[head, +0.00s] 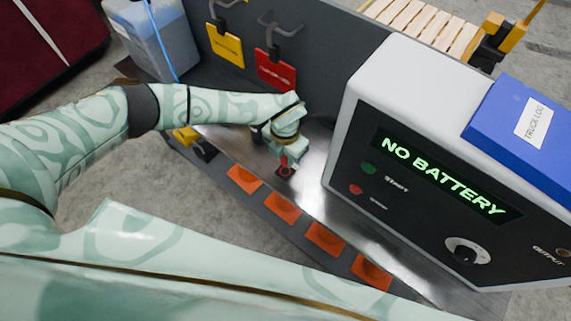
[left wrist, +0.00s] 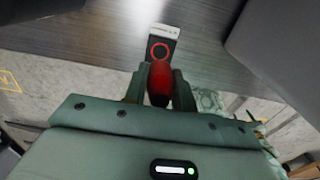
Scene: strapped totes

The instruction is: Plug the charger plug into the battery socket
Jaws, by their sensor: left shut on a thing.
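My left gripper (head: 287,157) is shut on a red piece, which I take to be the charger plug (left wrist: 159,82), low over the metal bench top. The red piece stands between the two fingers in the left wrist view. Just beyond it is a dark block with a red ring and a pale end (left wrist: 163,42). I cannot tell whether this block is part of the plug or a separate socket. The charger (head: 420,170) stands to the right of the gripper, and its display reads NO BATTERY. I cannot make out the battery socket for sure. My right gripper is not in view.
Orange pads (head: 283,207) line the bench's front edge. A yellow and black piece (head: 206,151) lies left of the gripper. Yellow (head: 226,45) and red (head: 275,70) tags hang on the back panel. A blue logbook (head: 515,120) rests on the charger. A translucent container (head: 150,38) stands at the back left.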

